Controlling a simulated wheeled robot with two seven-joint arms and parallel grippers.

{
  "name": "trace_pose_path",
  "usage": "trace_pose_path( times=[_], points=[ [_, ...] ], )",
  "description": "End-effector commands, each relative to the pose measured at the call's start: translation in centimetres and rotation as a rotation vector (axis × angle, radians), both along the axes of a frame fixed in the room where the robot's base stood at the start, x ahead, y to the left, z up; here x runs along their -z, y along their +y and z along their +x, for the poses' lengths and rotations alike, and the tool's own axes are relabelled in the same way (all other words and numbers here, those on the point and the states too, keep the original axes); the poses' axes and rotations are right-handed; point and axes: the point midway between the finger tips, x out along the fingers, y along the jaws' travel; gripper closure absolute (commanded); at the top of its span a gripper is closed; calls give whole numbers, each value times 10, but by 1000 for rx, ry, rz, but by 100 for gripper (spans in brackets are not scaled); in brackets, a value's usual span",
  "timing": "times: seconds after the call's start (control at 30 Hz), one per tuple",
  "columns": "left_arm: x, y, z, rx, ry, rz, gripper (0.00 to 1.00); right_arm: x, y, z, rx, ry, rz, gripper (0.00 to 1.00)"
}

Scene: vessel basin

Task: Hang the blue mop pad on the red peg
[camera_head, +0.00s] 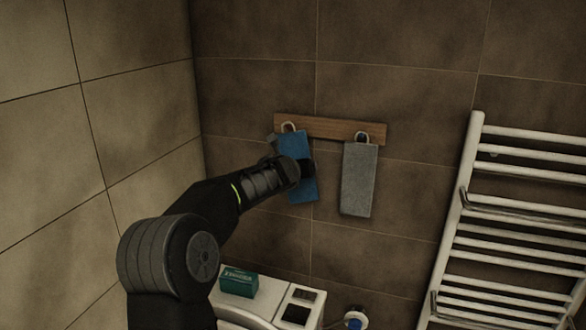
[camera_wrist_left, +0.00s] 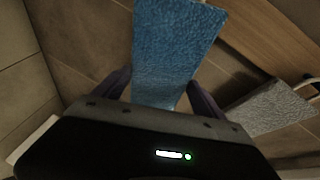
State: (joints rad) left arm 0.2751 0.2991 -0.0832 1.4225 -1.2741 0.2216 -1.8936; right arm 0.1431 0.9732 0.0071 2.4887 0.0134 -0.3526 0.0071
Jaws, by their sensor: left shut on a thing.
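The blue mop pad (camera_head: 294,146) hangs down in front of the left part of a wooden peg board (camera_head: 330,128) on the tiled wall. Its pale loop (camera_head: 289,126) overlaps the board, and I cannot tell whether it is around a peg. My left gripper (camera_head: 303,169) is shut on the blue pad. In the left wrist view the pad (camera_wrist_left: 175,45) runs up from between the two fingers (camera_wrist_left: 160,88). No red peg can be made out; the loop and pad cover that part of the board. My right gripper is not in view.
A grey pad (camera_head: 359,180) hangs by a loop at the board's right end, apart from the blue one. A white towel rail (camera_head: 508,216) stands at the right. Below are a white appliance top (camera_head: 262,296) and a green box (camera_head: 239,282).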

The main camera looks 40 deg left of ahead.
Motion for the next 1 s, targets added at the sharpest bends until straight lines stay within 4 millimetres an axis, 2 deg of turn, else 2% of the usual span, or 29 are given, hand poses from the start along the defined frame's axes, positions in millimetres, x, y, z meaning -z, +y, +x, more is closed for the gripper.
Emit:
trace_pose_path(
  times=[0.2,0.43,1.0],
  points=[
    [0,5,14,0,1,-1,59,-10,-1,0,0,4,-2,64],
    [8,7,23,-1,0,0,59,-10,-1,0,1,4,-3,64],
    [12,8,26,0,-1,1,59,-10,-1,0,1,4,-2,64]
  ],
)
